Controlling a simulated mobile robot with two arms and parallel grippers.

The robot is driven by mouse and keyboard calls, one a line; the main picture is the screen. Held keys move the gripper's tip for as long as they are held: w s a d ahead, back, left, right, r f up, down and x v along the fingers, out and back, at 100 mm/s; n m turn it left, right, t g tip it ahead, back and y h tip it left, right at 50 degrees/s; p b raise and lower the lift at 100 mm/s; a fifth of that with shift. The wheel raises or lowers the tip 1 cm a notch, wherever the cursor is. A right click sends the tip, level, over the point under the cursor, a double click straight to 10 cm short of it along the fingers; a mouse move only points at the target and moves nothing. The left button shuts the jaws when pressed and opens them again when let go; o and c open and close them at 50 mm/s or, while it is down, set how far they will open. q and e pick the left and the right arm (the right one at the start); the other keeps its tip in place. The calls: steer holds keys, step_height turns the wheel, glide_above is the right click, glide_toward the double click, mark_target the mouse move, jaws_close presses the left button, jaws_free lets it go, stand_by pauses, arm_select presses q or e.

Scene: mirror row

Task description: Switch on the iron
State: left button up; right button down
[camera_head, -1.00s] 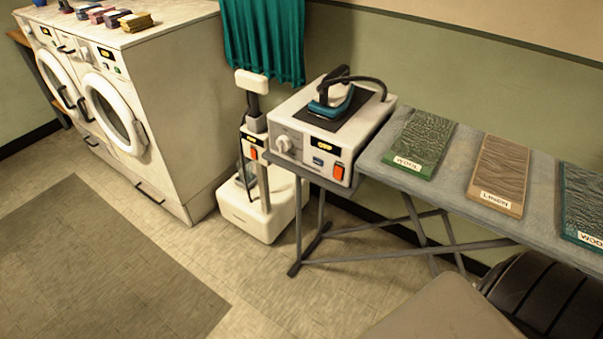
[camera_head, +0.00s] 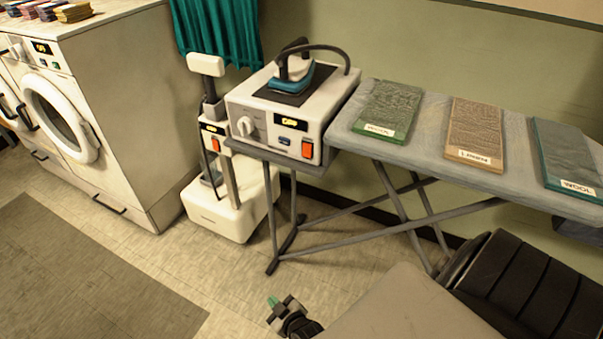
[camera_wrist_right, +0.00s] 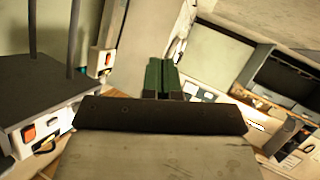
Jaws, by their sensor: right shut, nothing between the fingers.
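The iron (camera_head: 292,75), teal with a dark handle, rests on a dark pad on top of a white ironing station (camera_head: 255,118). The station's front has a round knob (camera_head: 246,126), a small lit display, a blue-marked panel and an orange-red rocker switch (camera_head: 307,148). The display's word is too small to read surely. My right gripper (camera_head: 273,301) is low at the bottom of the head view, well below and apart from the station. Its green-tipped fingers (camera_wrist_right: 161,76) are shut and empty. My left gripper is not in view.
An ironing board (camera_head: 430,120) with several labelled cloths extends right of the station, on crossed legs. A white floor-standing unit (camera_head: 232,215) with its own orange switch (camera_head: 215,145) stands left. Washing machines (camera_head: 110,110) are farther left. Floor in front is clear.

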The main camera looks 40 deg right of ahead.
steer(key=w+d+r+m+t+h+b, duration=0.25)
steer(key=w+r+t+h+b, duration=0.2)
steer(key=w+r, duration=0.4)
arm_select(q)
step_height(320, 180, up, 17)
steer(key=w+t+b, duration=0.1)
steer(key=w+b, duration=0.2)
steer(key=b, duration=0.3)
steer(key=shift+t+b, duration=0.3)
steer(key=shift+b, duration=0.1)
arm_select(e)
steer(key=d+r+m+g+h, duration=0.4)
steer(key=r+m+h, duration=0.3)
steer(key=h, duration=0.2)
steer(key=w+d+r+m+g+h, duration=0.1)
steer(key=d+r+m+g+h, duration=0.3)
steer(key=r+m+h, duration=0.3)
steer(key=d+r+h, duration=0.1)
steer(key=h, duration=0.1)
steer(key=shift+r+h, duration=0.25)
steer(key=shift+h, duration=0.1)
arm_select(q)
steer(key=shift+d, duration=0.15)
arm_select(e)
steer(key=shift+w+r, duration=0.1)
